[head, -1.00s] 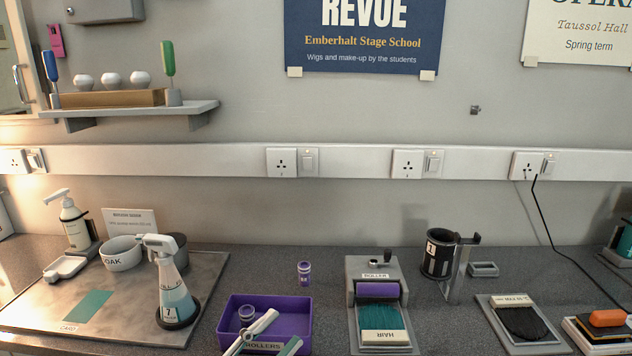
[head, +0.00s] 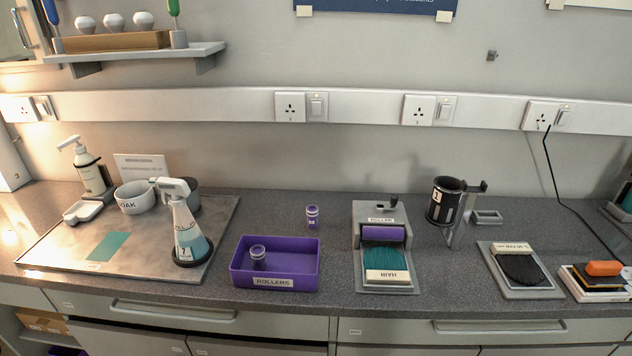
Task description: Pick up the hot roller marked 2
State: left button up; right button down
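A small purple roller (head: 312,216) stands upright on the counter behind the purple tray (head: 304,275) labelled ROLLERS. It has a pale label whose mark is too small to read. A second purple roller (head: 258,257) stands upright in the left part of the tray; I cannot read a number on it. A larger purple cylinder (head: 383,233) lies in a grey stand labelled ROLLER, above teal hair. I cannot tell which roller is marked 2. Neither of my grippers is in view.
A spray bottle (head: 189,236) marked 7 stands on the metal mat at left. A dark holder (head: 443,203) marked 1 is right of the grey stand (head: 365,278). A black brush pad (head: 519,268) lies farther right. Counter is clear around the standing roller.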

aim_at(312, 212)
jog(key=k+j+u, duration=0.2)
jog(key=u, duration=0.3)
jog(key=k+j+u, duration=0.25)
jog(key=u, duration=0.25)
